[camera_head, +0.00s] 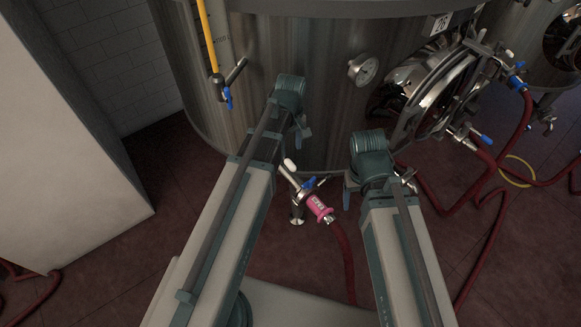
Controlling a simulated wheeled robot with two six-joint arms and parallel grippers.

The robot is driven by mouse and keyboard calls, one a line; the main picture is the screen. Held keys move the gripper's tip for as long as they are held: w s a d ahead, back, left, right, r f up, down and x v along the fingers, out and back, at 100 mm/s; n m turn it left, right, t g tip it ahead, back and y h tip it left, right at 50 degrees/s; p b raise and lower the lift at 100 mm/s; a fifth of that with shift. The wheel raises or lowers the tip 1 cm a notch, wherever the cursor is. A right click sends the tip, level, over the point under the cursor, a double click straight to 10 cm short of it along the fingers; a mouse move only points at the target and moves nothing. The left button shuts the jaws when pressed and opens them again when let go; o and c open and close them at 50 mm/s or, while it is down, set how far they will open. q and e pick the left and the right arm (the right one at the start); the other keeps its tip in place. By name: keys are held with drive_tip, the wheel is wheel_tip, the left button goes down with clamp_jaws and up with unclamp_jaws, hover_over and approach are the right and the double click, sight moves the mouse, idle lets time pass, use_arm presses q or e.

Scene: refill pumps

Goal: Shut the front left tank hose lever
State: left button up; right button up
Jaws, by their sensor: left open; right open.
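The large steel tank (250,45) stands ahead of me. Low at its front is a metal valve outlet (297,212) with a pink fitting (318,207) and a red hose (343,255) running down from it. A small blue lever (309,183) shows at this outlet, partly crowded by my arms; its exact angle is hard to tell. A white-tipped part (289,165) sticks up beside it. My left gripper (303,128) is above the outlet, and my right gripper (378,185) is to its right. Both are open and empty, largely hidden by my own arms.
A sight tube with a blue-handled valve (228,98) and a round gauge (363,69) are on the tank wall. A round hatch (440,100) and more red hoses (480,185) are at right.

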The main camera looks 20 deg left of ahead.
sight(291, 163)
use_arm(q)
wheel_tip(291, 163, down, 8)
drive_tip(key=b, duration=0.7)
clamp_jaws()
idle(1.1)
